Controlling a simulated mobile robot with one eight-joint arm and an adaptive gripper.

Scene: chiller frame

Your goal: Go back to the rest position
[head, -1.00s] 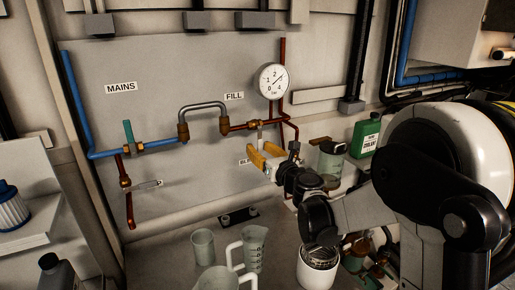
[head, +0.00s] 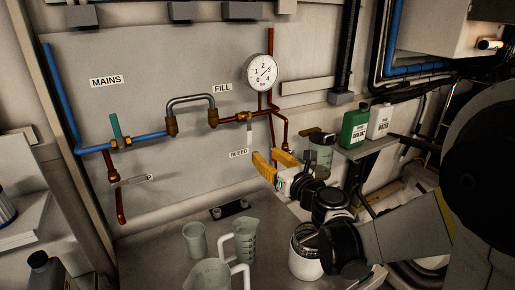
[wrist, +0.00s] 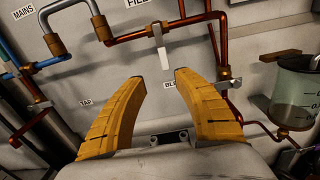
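My gripper (head: 269,157) has two yellow fingers and is in front of the lower right of the grey pipe panel (head: 150,60). In the wrist view my gripper (wrist: 160,78) has its fingers apart with nothing between them, so it is open and empty. Past the tips I see a pale lever (wrist: 160,45) hanging from the copper pipe and the partly covered bleed label (wrist: 171,85). In the head view the bleed label (head: 239,154) shows just left of the fingers. My arm comes in from the right.
A gauge (head: 261,72) sits above the pipes. Below stand a jug (head: 245,241), a cup (head: 195,240) and a white pot (head: 304,262) close under my arm. A clear container (head: 321,152), a green bottle (head: 354,127) and a white bottle (head: 380,121) stand to the right.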

